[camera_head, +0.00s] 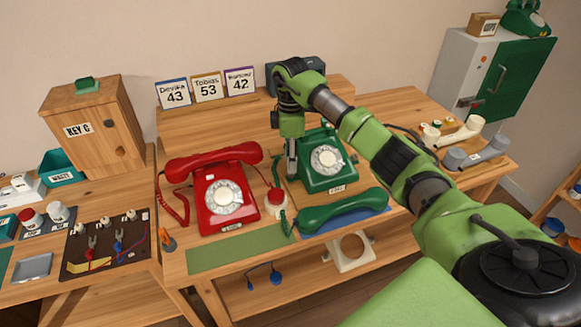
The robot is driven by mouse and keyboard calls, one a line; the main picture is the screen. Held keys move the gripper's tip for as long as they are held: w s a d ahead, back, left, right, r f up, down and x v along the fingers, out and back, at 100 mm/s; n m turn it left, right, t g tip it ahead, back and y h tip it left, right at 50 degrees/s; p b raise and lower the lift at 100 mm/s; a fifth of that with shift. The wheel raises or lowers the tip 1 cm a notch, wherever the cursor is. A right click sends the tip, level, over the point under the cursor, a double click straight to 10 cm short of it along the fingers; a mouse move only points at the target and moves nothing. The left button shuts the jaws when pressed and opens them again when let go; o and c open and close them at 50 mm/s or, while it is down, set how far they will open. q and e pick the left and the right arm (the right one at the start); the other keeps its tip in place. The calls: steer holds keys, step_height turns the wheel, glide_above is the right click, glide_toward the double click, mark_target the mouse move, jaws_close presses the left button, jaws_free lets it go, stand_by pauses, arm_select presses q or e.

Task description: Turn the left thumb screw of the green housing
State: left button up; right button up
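The green housing (318,178) is the body of a green dial phone with a white dial, standing on the table right of the red phone. Its green handset (340,212) lies in front of it, off the cradle. My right gripper (291,176) points down at the left side of the green housing, very close to it. I cannot tell whether it touches. Its fingers look narrow and near each other, but whether they are shut on something is unclear. The left thumb screw is not discernible; the gripper covers that side. My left gripper is not in view.
A red phone (223,196) with its handset on stands left, with a red-and-white knob (275,199) between the phones. A green mat (238,250) lies in front, bare. Number cards (207,87) stand behind. Grey and cream handsets (476,152) lie at the right.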

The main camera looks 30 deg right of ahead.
mark_target(291, 175)
steer(key=shift+f, duration=2)
jaws_close()
steer(key=shift+n, duration=0.3)
steer(key=n, duration=0.4)
steer(key=shift+r+p, duration=0.1)
steer(key=shift+p, duration=0.25)
steer(key=n, duration=0.6)
